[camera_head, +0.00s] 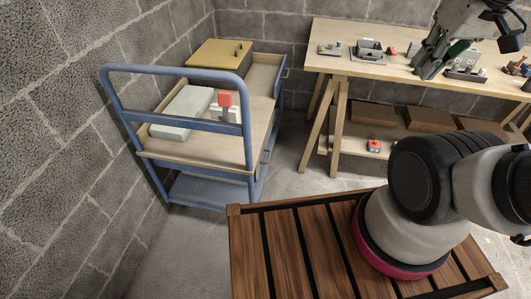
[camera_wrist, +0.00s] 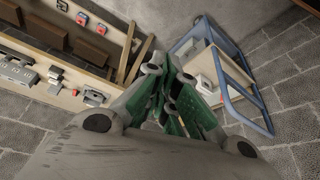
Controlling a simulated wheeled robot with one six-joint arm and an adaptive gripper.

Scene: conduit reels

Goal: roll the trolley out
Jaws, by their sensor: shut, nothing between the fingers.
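The trolley (camera_head: 205,163) has a blue tubular frame with a wooden top tray and a blue lower shelf. In the head view it stands at the left, in the corner by the block wall, with its push handle (camera_head: 170,72) toward me. It also shows at the upper right of the wrist view (camera_wrist: 265,122). My gripper (camera_head: 470,50) is at the upper right of the head view, over the workbench and well away from the trolley. In the wrist view its green-padded fingers (camera_wrist: 178,95) are together, with nothing seen between them.
A wooden workbench (camera_head: 345,66) with small fittings stands at the back right; cartons (camera_head: 372,117) sit below. Floor (camera_head: 300,185) is clear between trolley and bench.

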